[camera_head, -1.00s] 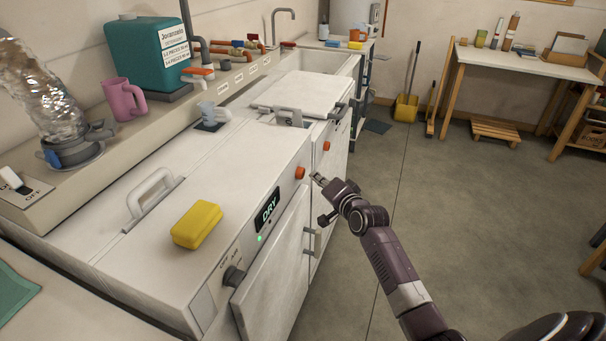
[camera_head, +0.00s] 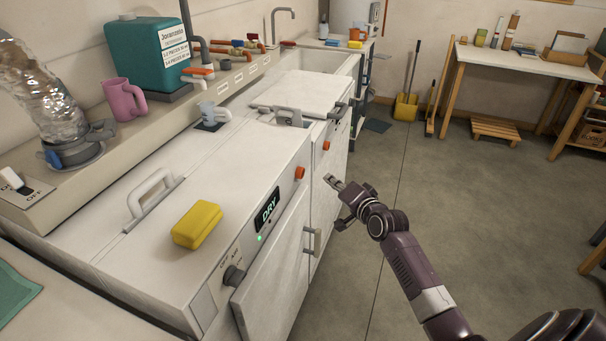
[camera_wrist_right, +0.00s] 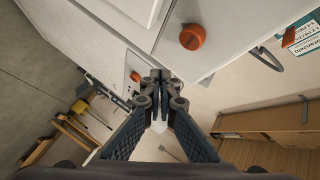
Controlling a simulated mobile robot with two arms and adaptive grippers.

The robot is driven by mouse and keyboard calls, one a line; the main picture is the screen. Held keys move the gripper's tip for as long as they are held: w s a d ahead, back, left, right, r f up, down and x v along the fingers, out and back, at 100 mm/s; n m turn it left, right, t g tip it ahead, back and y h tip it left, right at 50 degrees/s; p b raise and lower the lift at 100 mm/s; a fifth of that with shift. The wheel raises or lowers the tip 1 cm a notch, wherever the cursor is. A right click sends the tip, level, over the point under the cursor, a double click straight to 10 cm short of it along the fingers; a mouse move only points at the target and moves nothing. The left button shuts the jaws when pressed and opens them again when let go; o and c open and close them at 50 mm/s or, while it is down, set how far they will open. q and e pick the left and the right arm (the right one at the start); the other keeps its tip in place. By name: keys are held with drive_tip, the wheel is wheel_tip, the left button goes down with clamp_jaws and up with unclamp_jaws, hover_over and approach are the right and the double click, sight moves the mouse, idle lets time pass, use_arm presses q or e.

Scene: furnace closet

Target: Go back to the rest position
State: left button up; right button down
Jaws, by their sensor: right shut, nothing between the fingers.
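My right gripper (camera_head: 333,182) is shut and empty, in front of the white appliance fronts and a little right of an orange knob (camera_head: 300,173). In the right wrist view its fingers (camera_wrist_right: 158,76) meet at their tips with nothing between them. An orange knob (camera_wrist_right: 192,37) shows large beyond the fingertips there. The right arm comes in from the lower right over the floor. My left gripper is not in the head view.
The white machine (camera_head: 150,250) has a lit DRY display (camera_head: 267,207) and a yellow block (camera_head: 197,224) on top. A pink mug (camera_head: 122,100) and a teal canister (camera_head: 150,55) stand on the back ledge. A worktable (camera_head: 525,62) is at the back right.

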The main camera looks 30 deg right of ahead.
drive_tip(key=s+a+f+n+g, duration=0.25)
drive_tip(key=s+f, duration=0.45)
drive_tip(key=f, duration=0.6)
drive_tip(key=s+a+f+n+g, duration=0.25)
drive_tip(key=s+f, duration=0.45)
drive_tip(key=f, duration=0.5)
drive_tip(key=s+a+f+n+g, duration=0.1)
drive_tip(key=s+a+f+g, duration=0.2)
drive_tip(key=s+f, duration=0.7)
drive_tip(key=s+a+f+n+g, duration=0.2)
drive_tip(key=s+f, duration=0.4)
drive_tip(key=s, duration=0.5)
drive_tip(key=s+a+f+n+g, duration=0.2)
drive_tip(key=s+a+f+n, duration=0.2)
drive_tip(key=s, duration=0.8)
drive_tip(key=s+a+f+n+g+y, duration=0.1)
drive_tip(key=s+a+f+n+g, duration=0.1)
drive_tip(key=s+a+f, duration=0.4)
drive_tip(key=s+f+n, duration=0.1)
drive_tip(key=s+f, duration=0.3)
drive_tip(key=s, duration=0.2)
drive_tip(key=shift+f, duration=0.15)
drive_tip(key=shift+a, duration=0.1)
